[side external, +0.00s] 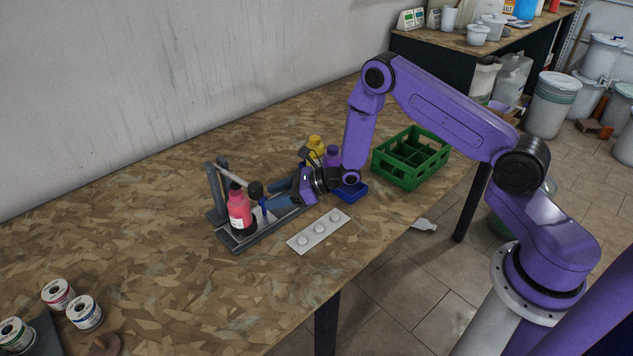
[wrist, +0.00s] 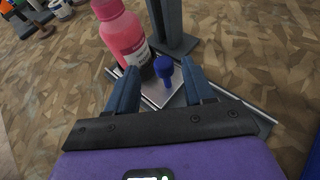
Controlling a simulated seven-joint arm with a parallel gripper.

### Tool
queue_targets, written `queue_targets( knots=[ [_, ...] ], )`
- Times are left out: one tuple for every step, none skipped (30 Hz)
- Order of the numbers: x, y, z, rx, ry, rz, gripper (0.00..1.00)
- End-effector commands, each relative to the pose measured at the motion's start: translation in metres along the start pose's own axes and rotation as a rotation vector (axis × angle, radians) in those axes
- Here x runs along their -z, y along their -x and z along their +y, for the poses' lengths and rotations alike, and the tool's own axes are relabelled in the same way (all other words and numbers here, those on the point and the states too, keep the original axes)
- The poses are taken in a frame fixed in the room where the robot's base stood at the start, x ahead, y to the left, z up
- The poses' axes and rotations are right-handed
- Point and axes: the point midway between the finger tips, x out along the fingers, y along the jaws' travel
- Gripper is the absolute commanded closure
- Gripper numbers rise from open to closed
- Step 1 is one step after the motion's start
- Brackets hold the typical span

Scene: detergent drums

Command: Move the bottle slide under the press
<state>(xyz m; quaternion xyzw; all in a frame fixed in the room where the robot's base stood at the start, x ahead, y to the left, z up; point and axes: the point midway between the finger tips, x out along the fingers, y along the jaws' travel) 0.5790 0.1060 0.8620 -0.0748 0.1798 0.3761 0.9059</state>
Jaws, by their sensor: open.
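The pink bottle (side external: 240,213) with a dark lower part and white label stands upright on the slide, a pale plate on a grey rail base (side external: 232,245). It also shows in the wrist view (wrist: 120,35), just beyond my left finger. A blue knob (wrist: 163,70) stands up from the slide plate (wrist: 152,92). The press's grey post (side external: 214,196) rises behind the bottle; its base shows in the wrist view (wrist: 173,25). My gripper (wrist: 160,84) is open, low over the slide, with its fingers to either side of the knob. I cannot tell whether they touch it.
A white strip with three round knobs (side external: 319,230) lies in front of the rail. A blue tray (side external: 350,191), a yellow bottle (side external: 315,147), a purple bottle (side external: 332,155) and a green crate (side external: 411,158) are to the right. Several cans (side external: 85,313) stand at the front left.

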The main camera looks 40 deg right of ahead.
Motion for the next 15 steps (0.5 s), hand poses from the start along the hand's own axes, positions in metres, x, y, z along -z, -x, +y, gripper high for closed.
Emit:
queue_targets(
  knots=[
    [0.000, 0.011, -0.002, 0.003, -0.003, 0.002, 0.48],
    [0.000, 0.016, -0.002, 0.003, -0.003, 0.001, 0.48],
    [0.000, 0.023, -0.001, 0.003, -0.002, 0.001, 0.48],
    [0.000, 0.029, -0.001, 0.003, -0.002, 0.002, 0.48],
    [0.000, 0.035, -0.001, 0.003, -0.003, 0.001, 0.48],
    [0.000, 0.043, -0.001, 0.003, -0.002, 0.001, 0.48],
    [0.000, 0.049, -0.002, 0.003, -0.002, 0.001, 0.48],
    [0.000, 0.055, -0.001, 0.004, -0.003, 0.001, 0.48],
    [0.000, 0.063, -0.001, 0.003, -0.003, 0.000, 0.48],
    [0.000, 0.069, -0.001, 0.002, -0.002, 0.001, 0.48],
    [0.000, 0.076, -0.001, 0.003, -0.002, 0.001, 0.48],
    [0.000, 0.084, -0.001, 0.003, -0.003, 0.001, 0.48],
    [0.000, 0.090, -0.001, 0.003, -0.003, 0.000, 0.48],
    [0.000, 0.096, -0.001, 0.003, -0.002, 0.000, 0.48],
    [0.000, 0.103, -0.001, 0.002, -0.001, 0.001, 0.48]
  ],
)
